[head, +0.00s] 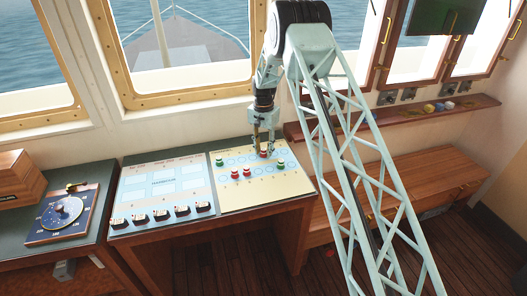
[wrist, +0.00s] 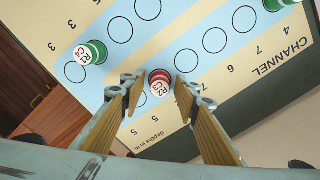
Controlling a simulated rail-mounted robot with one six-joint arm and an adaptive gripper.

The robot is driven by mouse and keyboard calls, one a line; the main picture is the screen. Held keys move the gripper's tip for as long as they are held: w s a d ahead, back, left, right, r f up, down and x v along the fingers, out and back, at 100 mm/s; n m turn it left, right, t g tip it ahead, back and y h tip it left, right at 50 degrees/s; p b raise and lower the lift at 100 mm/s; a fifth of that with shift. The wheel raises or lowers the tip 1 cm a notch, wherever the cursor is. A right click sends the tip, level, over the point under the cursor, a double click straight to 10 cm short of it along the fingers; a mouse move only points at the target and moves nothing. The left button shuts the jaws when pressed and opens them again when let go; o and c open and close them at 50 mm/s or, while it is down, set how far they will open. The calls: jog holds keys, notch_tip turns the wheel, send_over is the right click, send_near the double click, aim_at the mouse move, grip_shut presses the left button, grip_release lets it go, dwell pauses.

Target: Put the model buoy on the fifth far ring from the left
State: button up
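My gripper (head: 264,140) points down over the chart panel (head: 300,187), above its far row of rings. In the wrist view my gripper (wrist: 160,84) is open, its fingertips on either side of a red model buoy (wrist: 160,83) with a narrow gap on both sides. This buoy (head: 263,154) stands upright in the far row, its ring hidden beneath it.
Another green buoy (wrist: 91,52) stands in the near row at right. Left of the panel is a pale blue board (head: 163,183) with several dark blocks. A wooden shelf (head: 380,125) is at right.

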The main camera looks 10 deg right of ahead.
aim_at(263, 150)
jog(key=shift+r, duration=0.15)
dwell(0.3)
notch_tip(263, 150, up, 12)
jog(key=shift+b, duration=0.3)
dwell(0.5)
jog(key=shift+r, duration=0.15)
dwell(0.6)
